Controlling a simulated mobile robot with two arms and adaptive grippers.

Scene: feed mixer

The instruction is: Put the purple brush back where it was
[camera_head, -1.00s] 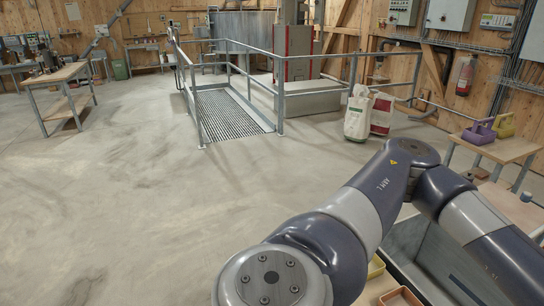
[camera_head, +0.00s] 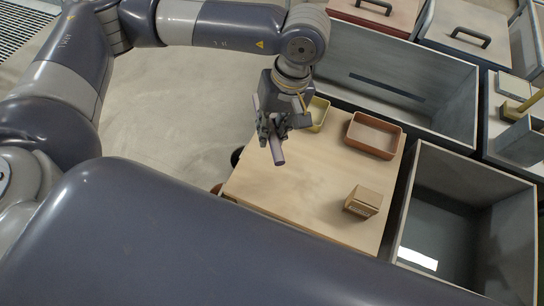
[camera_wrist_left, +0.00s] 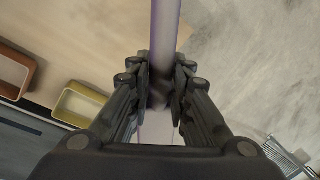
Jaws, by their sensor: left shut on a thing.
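My left gripper (camera_head: 283,122) is shut on a slim purple-grey rod, the handle of the purple brush (camera_head: 277,149). It holds the brush over the left edge of a light wooden table (camera_head: 290,190). In the left wrist view, the purple handle (camera_wrist_left: 166,30) runs up between the two fingers (camera_wrist_left: 160,85). Any bristles are hidden or too small to tell. My other arm crosses the bottom of the head view, but its gripper is not in view.
On the table are a yellow tray (camera_head: 318,113), a reddish-brown tray (camera_head: 373,136) and a small cardboard box (camera_head: 362,201). Grey open bins (camera_head: 440,200) stand to the right. The table's middle is clear. Bare floor (camera_head: 175,110) lies to the left.

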